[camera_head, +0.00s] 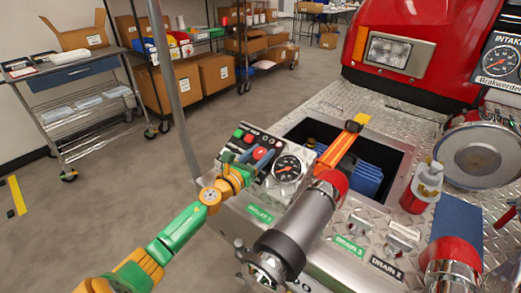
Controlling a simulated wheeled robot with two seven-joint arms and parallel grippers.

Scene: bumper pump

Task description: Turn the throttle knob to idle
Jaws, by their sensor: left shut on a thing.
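The control panel (300,154) sits on the bumper's left end, with a round black gauge (287,168) and small green and red buttons on it. My left gripper (249,160) reaches in from the left and is at the panel's left side, beside the gauge. It is shut on what appears to be the throttle knob, which is mostly hidden by the fingers. A red part (259,153) shows just beyond the fingers; whether it belongs to the knob is unclear. The knob's setting cannot be read. My right gripper is not in view.
A large grey pipe fitting with a red end (312,211) stands just right of the panel. Behind it is an open bumper well with blue items (366,180) and an orange bar (340,150). A grey upright pole (172,90) rises left of the panel.

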